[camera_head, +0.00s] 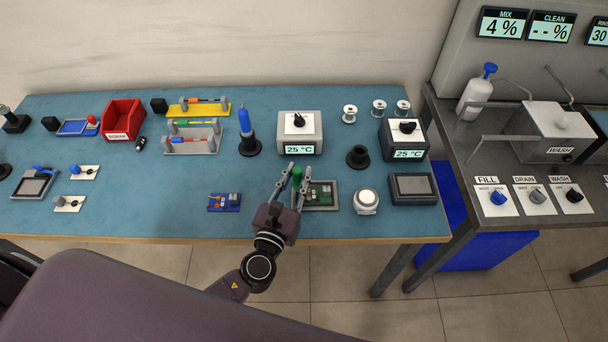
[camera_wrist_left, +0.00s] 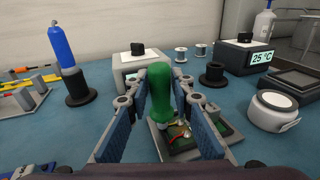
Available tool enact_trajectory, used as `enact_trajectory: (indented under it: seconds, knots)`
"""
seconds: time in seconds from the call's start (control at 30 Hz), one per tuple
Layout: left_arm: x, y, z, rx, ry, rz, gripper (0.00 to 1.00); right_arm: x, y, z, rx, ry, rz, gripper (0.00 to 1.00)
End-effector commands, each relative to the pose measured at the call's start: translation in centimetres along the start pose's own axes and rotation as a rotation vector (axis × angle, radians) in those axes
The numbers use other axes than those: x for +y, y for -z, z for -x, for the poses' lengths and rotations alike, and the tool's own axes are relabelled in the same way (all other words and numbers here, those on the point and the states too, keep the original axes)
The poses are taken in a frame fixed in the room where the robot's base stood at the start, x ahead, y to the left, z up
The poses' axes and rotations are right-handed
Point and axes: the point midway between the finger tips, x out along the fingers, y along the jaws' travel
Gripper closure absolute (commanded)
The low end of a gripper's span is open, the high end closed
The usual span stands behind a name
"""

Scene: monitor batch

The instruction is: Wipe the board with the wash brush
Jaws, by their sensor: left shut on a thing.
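The wash brush, with its green handle (camera_head: 297,172), is held upright in my left gripper (camera_head: 294,182). The handle fills the middle of the left wrist view (camera_wrist_left: 158,72), with the two blue-padded fingers (camera_wrist_left: 160,110) on either side. The green board (camera_head: 322,194) lies in a grey holder near the table's front edge, partly behind the gripper. In the left wrist view the board (camera_wrist_left: 188,142) shows just below and right of the handle. The brush's lower end is over the board's left part; I cannot tell if it touches. My right gripper is not in view.
A grey station (camera_head: 300,131) reading 25 °C stands behind the board. A round white-topped device (camera_head: 366,200) and a dark flat box (camera_head: 413,187) are to its right. A small blue holder (camera_head: 224,202) lies left.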

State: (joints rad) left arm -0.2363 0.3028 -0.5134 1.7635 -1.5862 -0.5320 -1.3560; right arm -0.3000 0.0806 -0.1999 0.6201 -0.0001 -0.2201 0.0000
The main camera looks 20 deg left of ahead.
Motion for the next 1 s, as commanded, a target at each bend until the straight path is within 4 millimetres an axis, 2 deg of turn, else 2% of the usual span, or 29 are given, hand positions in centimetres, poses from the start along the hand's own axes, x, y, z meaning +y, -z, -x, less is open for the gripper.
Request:
enact_trajectory:
  seconds: [0.27, 0.9, 1.0]
  knots:
    - [-0.1, -0.2, 0.1, 0.004, 0.002, 0.001, 1.0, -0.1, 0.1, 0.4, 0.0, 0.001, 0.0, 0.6]
    - [-0.1, -6.6, 0.5, 0.002, 0.002, 0.001, 1.0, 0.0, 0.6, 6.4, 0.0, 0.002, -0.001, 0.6]
    - [-0.1, -7.1, 0.5, 0.002, 0.002, 0.001, 1.0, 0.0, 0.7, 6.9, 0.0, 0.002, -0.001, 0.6]
